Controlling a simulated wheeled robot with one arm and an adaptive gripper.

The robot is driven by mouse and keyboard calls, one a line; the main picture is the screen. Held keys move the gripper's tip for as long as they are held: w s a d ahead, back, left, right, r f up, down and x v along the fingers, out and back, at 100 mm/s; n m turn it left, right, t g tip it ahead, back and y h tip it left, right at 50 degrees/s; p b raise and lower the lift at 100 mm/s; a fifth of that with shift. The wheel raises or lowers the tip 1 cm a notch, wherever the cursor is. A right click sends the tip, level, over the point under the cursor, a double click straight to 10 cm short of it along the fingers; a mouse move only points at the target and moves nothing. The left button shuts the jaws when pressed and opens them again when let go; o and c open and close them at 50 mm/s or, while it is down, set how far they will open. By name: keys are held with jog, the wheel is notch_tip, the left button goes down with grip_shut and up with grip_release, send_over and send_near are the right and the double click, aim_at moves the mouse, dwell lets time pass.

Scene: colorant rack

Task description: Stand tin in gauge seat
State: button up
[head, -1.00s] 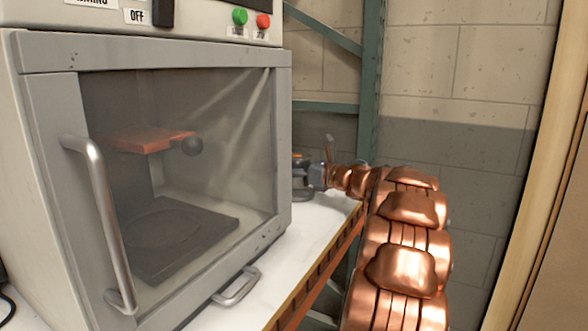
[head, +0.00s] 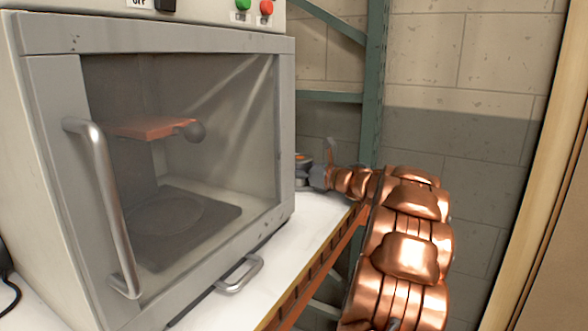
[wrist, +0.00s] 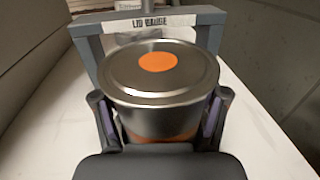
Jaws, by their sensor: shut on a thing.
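The tin (wrist: 160,78) is a round metal can with an orange dot on its lid and an orange band low on its side. In the wrist view it is upright between the two fingers of my gripper (wrist: 160,120), which is shut on it. The lid gauge (wrist: 88,45), a grey frame with a "LID GAUGE" label, stands just behind the tin. Its seat is hidden behind the tin, so I cannot tell whether the tin touches it. In the head view my gripper (head: 318,177) is at the far end of the white shelf, partly behind the cabinet.
A large grey cabinet (head: 165,45) with a clear door and a bar handle (head: 103,200) fills the left of the head view. A green upright post (head: 372,90) and block wall stand behind.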

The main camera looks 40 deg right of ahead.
jog(key=o, duration=1.5)
jog(key=shift+r, duration=0.1)
jog(key=s, duration=0.3)
jog(key=s+d, duration=0.1)
jog(key=s, duration=0.3)
jog(key=s+d, duration=0.1)
jog(key=s, duration=0.3)
jog(key=shift+s, duration=0.45)
jog(key=shift+a, duration=0.1)
